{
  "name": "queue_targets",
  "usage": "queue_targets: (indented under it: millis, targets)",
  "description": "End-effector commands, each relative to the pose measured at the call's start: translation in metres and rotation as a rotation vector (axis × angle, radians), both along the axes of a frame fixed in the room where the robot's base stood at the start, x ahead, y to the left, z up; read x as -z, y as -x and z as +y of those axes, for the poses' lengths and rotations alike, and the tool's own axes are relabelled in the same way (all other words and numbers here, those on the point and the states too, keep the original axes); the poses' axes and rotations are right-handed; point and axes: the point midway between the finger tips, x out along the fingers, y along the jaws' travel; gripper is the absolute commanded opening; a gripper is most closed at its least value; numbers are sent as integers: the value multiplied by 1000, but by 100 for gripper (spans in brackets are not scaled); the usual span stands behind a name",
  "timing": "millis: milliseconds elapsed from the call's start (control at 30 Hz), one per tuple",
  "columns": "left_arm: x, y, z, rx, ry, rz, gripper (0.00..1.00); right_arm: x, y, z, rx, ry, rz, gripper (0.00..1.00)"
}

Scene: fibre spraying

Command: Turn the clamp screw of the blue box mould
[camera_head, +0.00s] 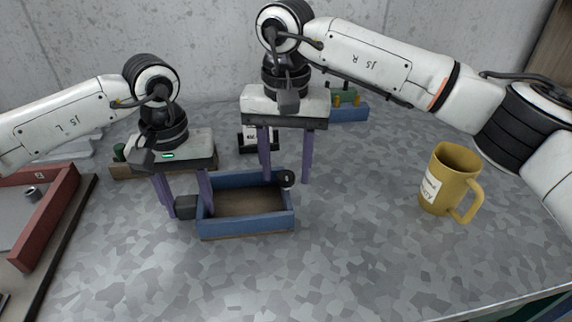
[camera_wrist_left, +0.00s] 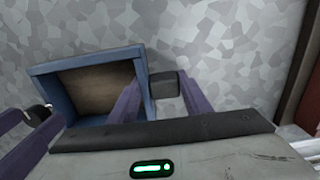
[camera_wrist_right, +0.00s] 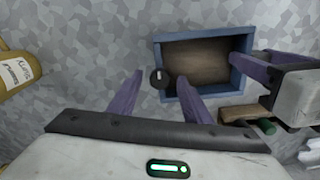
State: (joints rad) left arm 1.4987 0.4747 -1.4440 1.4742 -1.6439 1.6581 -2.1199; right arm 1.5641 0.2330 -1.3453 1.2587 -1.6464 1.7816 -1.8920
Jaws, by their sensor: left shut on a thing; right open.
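The blue box mould (camera_head: 246,233) stands on the grey speckled bench with a brown inside floor. Its clamp screw has a black round knob (camera_head: 287,178) at the right end, also in the right wrist view (camera_wrist_right: 159,78). A black block (camera_head: 186,207) is at its left end. My left gripper (camera_wrist_left: 162,75) is shut on that end, one finger inside the wall and the other outside the block. My right gripper (camera_wrist_right: 160,72) is open, its fingertips on either side of the knob with a gap on each side.
A yellow mug (camera_head: 447,180) stands to the right. A black stand with a label (camera_head: 258,139) is behind the mould. A blue holder with brass pegs (camera_head: 348,111) is at the back. A red-walled tray (camera_head: 62,213) is at the left. The bench in front is clear.

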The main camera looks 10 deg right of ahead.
Motion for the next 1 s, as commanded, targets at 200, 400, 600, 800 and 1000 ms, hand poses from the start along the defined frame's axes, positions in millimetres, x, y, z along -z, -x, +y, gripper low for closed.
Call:
queue_targets:
  millis: [200,400,600,800,1000]
  targets:
    - [-1,0,-1,0,2,-2,5,0,0,0,0,0,0,44]
    - [-1,0,-1,0,2,-2,5,0,0,0,1,0,-1,11]
    - [-1,0,-1,1,2,-2,5,0,0,0,6,0,-1,3]
    - [-1,0,-1,1,2,-2,5,-1,0,0,56,0,-1,3]
    - [-1,0,0,1,2,-2,5,-1,0,-1,178,1,-2,3]
